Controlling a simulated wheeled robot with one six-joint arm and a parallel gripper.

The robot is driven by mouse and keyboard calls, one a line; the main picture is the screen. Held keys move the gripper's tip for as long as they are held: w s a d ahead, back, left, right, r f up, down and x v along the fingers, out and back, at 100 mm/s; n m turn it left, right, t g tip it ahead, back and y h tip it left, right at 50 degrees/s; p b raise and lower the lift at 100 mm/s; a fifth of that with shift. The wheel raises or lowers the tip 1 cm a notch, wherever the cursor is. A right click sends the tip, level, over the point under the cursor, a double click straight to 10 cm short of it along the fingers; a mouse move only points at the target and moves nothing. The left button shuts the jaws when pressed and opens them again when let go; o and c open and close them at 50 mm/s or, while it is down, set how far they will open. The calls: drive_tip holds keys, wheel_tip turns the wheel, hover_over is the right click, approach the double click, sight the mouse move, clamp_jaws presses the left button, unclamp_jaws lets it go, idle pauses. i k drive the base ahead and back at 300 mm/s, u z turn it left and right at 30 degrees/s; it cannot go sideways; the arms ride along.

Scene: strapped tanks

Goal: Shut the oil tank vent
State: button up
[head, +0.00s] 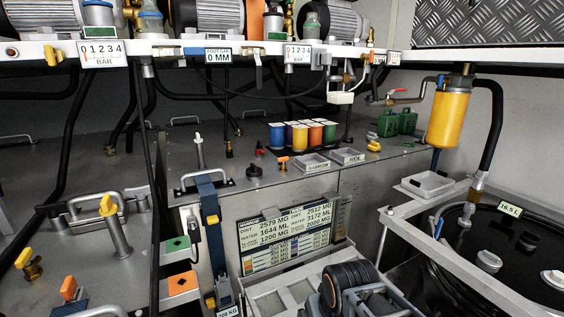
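No label in view names the oil tank or its vent, and I cannot tell for sure which fitting the vent is. A black-topped tank (470,262) at the right has a "16.5 L" tag (509,209), a grey cap (489,261) and a dark cap (528,241). A strapped grey tank at the left (60,215) carries a post with a yellow handle (108,205), a brass fitting with a yellow lever (24,258) and an orange lever (68,288). A grey tank top behind (245,180) holds a small orange-handled valve (283,162). My gripper is not in view.
Several coloured pots (302,133) and small trays (348,156) stand on the middle tank top. A yellow cylinder (449,119) hangs at the right. Black hoses and a shelf (260,46) cross above.

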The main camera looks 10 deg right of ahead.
sight(287, 159)
drive_tip(key=z, duration=1.5)
drive_tip(key=i, duration=0.55)
drive_tip(key=u, duration=1.5)
